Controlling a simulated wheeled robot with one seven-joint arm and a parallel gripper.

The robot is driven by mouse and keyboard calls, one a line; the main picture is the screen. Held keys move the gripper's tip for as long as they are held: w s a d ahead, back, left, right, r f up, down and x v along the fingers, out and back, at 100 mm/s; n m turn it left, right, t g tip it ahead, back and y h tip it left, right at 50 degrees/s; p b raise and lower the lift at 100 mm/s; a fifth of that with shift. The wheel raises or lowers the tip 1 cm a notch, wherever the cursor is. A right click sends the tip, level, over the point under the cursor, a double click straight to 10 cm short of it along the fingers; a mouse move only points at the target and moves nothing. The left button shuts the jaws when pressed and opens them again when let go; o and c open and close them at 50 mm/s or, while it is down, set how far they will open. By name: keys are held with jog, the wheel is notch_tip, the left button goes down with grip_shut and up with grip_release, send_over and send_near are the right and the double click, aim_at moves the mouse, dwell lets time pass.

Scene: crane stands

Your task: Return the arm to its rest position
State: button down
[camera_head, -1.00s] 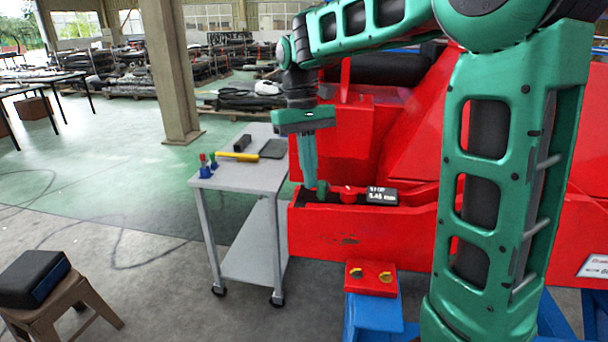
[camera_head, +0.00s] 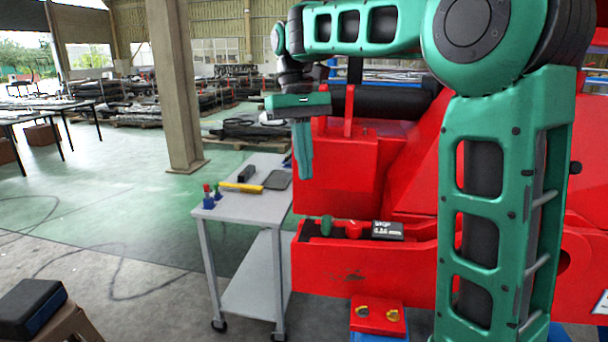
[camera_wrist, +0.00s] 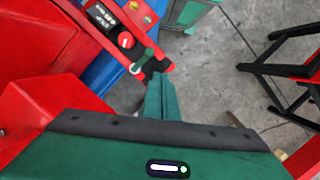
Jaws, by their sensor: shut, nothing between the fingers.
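My gripper (camera_head: 304,176) is green, points straight down and hangs in the air above the red open-topped box section of the machine (camera_head: 340,262). Its fingers are closed together with nothing between them. In the wrist view my gripper (camera_wrist: 158,82) also shows with its fingers together, apart from the parts beyond. A green knob (camera_head: 326,225) and a black box with white lettering (camera_head: 387,231) sit in the box section below. A red knob (camera_wrist: 126,40) shows beside the black box in the wrist view.
A grey trolley (camera_head: 240,208) stands left of the machine, carrying a yellow tool (camera_head: 241,187), a dark pad (camera_head: 278,180) and small red, blue and green pieces. A black case (camera_head: 30,308) rests on a stool at lower left. A concrete pillar (camera_head: 172,90) stands behind; open floor lies left.

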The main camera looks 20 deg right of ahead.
jog(key=shift+d, duration=0.1)
dwell(0.3)
jog(key=s+d+f+m, duration=0.1)
jog(key=s+d+f, duration=0.2)
jog(key=s, duration=0.1)
jog(key=s+d+f+m+t, duration=0.1)
jog(key=s+d+f, duration=0.2)
jog(key=s+d, duration=0.1)
jog(key=s+d+f+m, duration=0.1)
jog(key=s+d+f, duration=0.2)
jog(key=s, duration=0.2)
jog(key=shift+s+d+f+m+t, duration=0.2)
jog(key=shift+s+m+t, duration=0.1)
jog(key=shift+s+m, duration=0.1)
jog(key=s+d+f+m+t, duration=0.1)
jog(key=s+d+f+m, duration=0.1)
jog(key=s+f, duration=0.8)
jog(key=s+d, duration=0.1)
jog(key=s, duration=0.2)
jog(key=shift+f+m, duration=0.4)
jog(key=shift+s, duration=0.1)
jog(key=shift+w+f, duration=0.2)
jog(key=shift+w, duration=0.4)
